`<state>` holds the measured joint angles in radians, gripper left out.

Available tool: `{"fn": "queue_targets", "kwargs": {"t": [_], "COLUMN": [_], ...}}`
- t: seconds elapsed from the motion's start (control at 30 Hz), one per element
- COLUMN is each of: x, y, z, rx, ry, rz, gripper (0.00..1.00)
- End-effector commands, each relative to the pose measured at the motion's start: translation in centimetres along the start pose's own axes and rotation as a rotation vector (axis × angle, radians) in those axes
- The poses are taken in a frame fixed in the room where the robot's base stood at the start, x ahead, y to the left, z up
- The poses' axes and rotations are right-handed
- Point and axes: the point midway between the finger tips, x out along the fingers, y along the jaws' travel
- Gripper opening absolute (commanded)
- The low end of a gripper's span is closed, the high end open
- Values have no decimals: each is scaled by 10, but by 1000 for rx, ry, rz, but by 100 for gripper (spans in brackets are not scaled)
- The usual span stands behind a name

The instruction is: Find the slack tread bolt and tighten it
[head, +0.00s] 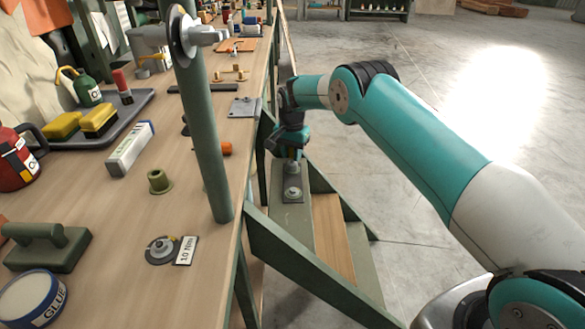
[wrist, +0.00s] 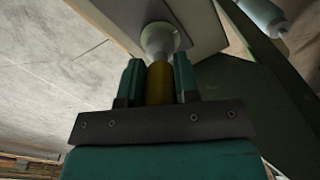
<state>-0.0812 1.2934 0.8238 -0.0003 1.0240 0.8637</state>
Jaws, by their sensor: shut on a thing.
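My gripper (head: 292,158) hangs above a green step tread beside the bench. In the wrist view my gripper (wrist: 157,72) is shut on a brass-coloured cylinder (wrist: 159,84), one finger on each side. A pale grey flared piece (wrist: 159,40) lies straight beyond the cylinder, in line with it, against a light plate. In the head view a round grey tread bolt (head: 292,193) sits on a dark plate on the tread, below the gripper. I cannot tell whether the cylinder is a separate tool or touches the bolt, nor whether the bolt is slack.
The bench (head: 120,205) runs along the left, with a green post (head: 207,150) near its edge. A round fitting (head: 162,248) lies beside a "10 Nm" label (head: 187,250). A wooden step (head: 332,235) and sloping green stringers flank the tread. Open floor (head: 450,110) lies right.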

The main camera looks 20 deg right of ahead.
Motion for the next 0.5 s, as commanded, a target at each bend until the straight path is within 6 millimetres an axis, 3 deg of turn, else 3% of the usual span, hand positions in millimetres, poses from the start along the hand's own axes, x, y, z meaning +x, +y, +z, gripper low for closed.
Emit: {"fn": "queue_targets", "kwargs": {"t": [0.07,0.27,0.5], "x": [2,3,2], "y": [0,-1,-1], "z": [0,-1,0], "rx": [48,413,428], "ry": [1,1,0], "rz": [-1,-1,0], "gripper": [6,6,6]}}
